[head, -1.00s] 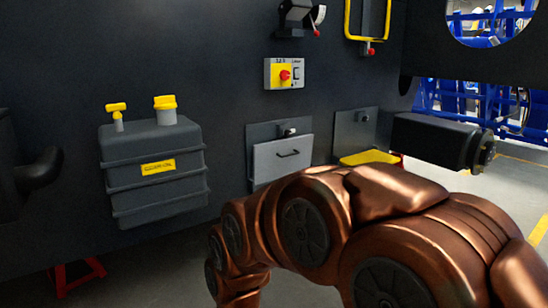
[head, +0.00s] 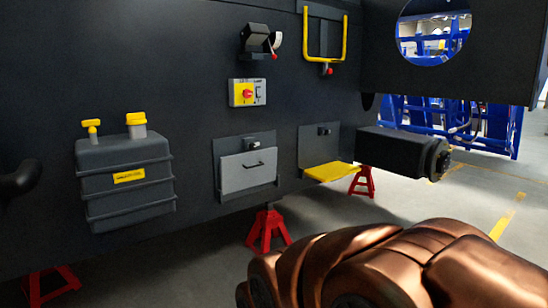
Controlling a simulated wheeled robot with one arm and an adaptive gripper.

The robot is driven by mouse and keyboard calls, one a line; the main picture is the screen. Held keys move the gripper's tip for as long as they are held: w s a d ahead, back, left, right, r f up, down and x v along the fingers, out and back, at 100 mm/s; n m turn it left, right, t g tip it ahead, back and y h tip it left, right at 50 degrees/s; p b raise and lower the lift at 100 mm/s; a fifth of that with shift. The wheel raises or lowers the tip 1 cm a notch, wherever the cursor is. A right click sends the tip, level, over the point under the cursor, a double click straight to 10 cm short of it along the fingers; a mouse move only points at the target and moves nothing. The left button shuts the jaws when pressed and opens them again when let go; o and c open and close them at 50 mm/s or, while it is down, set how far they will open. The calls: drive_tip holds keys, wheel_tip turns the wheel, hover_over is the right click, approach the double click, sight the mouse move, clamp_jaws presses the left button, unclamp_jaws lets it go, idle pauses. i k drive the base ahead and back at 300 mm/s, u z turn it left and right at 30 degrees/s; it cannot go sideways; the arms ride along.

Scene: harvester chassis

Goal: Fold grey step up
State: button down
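The grey step (head: 248,171) is a flat panel with a small dark handle on its face, on a dark backing plate (head: 228,145) on the machine's side. Its face looks close to upright, with a latch block above it; I cannot tell whether it is latched. My copper-coloured arm fills the lower right, below and to the right of the step. My gripper is outside the picture, so whether it is open or shut does not show.
A yellow step (head: 328,172) juts out flat to the right, beside a dark cylinder (head: 400,149). A dark tank (head: 125,180) is on the left. Red stands (head: 268,230) stand on the floor below. A red-and-yellow switch (head: 247,93) sits above the grey step.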

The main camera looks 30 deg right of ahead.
sight(239, 172)
drive_tip(key=z, duration=0.95)
drive_tip(key=i, duration=0.8)
drive_tip(key=u, duration=2.1)
